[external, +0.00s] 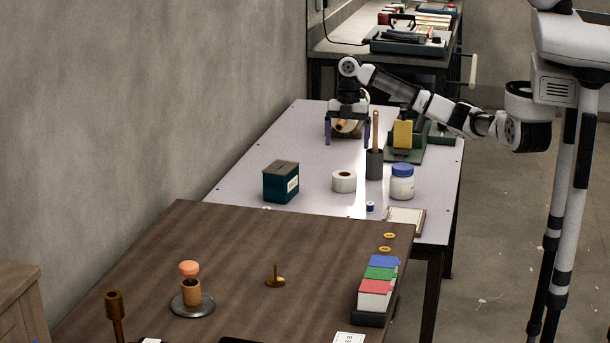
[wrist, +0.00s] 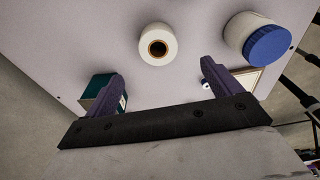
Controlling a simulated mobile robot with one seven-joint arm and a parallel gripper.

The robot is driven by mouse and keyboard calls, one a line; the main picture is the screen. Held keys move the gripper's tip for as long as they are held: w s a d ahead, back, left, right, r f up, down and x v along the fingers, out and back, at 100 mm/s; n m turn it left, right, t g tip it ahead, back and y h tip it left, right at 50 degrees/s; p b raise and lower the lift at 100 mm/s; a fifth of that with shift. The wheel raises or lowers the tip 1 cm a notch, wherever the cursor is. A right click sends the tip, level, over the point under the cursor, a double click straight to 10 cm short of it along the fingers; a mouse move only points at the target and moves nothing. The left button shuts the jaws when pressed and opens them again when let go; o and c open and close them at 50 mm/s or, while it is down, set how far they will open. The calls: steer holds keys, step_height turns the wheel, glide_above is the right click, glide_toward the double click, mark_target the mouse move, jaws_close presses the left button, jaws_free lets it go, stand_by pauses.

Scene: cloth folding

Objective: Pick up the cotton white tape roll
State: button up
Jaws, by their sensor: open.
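The white tape roll (external: 344,181) lies flat on the pale table between the green box and the white jar. In the wrist view the tape roll (wrist: 158,45) shows its dark core with a brown ring, beyond and between my fingers. My gripper (external: 347,140) is open and empty, pointing down over the table, farther back than the roll. In the wrist view my gripper's two purple fingers (wrist: 161,76) are spread wide and touch nothing that I can make out.
A dark green box (external: 281,182) stands left of the roll. A grey cup with a brown stick (external: 374,163) and a blue-lidded white jar (external: 402,183) stand to its right. A small blue-and-white spool (external: 370,207) lies in front. A brown table (external: 230,250) adjoins the front.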

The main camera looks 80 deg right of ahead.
mark_target(345, 178)
steer(key=f+p, duration=0.1)
steer(key=f, duration=0.3)
steer(key=a+f+p, duration=0.1)
steer(key=f, duration=0.7)
steer(key=shift+w+a+p, duration=0.15)
steer(key=shift+a+p, duration=0.05)
steer(key=shift+p, duration=0.2)
steer(key=shift+c, duration=0.4)
steer(key=c, duration=1)
